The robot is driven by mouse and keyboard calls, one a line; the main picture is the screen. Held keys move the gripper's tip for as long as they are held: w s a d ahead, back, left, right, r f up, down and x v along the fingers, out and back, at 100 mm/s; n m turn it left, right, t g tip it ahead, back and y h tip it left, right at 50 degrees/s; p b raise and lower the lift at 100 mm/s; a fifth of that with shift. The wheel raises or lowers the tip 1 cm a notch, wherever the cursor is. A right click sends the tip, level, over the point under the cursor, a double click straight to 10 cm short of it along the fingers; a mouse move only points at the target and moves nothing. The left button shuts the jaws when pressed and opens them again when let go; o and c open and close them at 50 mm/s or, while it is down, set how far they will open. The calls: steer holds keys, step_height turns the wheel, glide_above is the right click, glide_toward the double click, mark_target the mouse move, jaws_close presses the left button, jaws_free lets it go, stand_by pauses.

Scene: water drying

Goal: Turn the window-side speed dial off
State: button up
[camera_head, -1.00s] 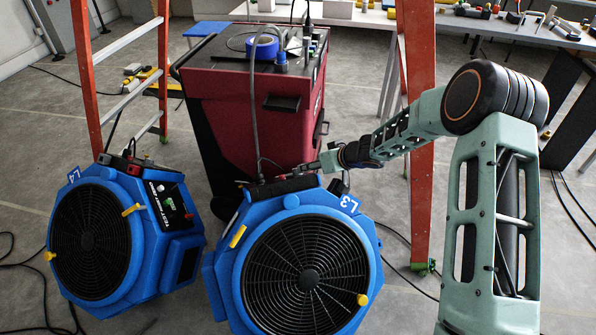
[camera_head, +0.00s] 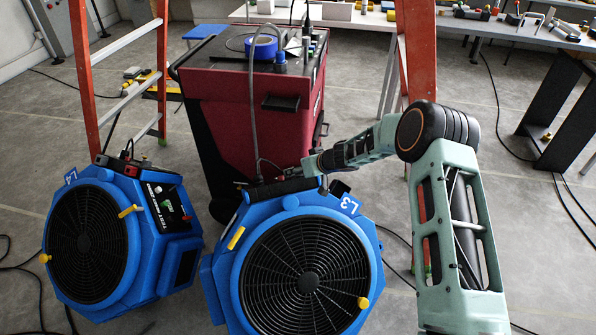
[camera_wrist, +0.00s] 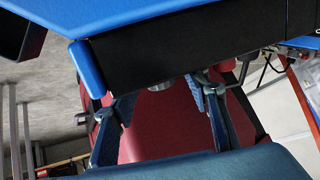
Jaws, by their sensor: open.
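Two blue blowers stand on the floor, the L4 blower (camera_head: 180,245) at left and the L3 blower (camera_head: 215,285) at front centre. The L4 side panel (camera_head: 168,204) shows a small green control and a red one. No panel or dial of the L3 blower shows in the head view. I cannot tell which dial is the window-side one. My gripper (camera_head: 283,174) is small behind the top of the L3 blower, near its black handle.
A dark red cabinet (camera_head: 225,110) stands close behind the L3 blower, with a hose down its front. Orange ladder legs (camera_head: 422,60) rise right of it and at left. Cables lie on the floor. A bench (camera_head: 490,30) with tools is at the back right.

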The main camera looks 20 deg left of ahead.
steer(key=c, duration=1.2)
steer(key=shift+o, duration=0.2)
steer(key=shift+r, duration=0.1)
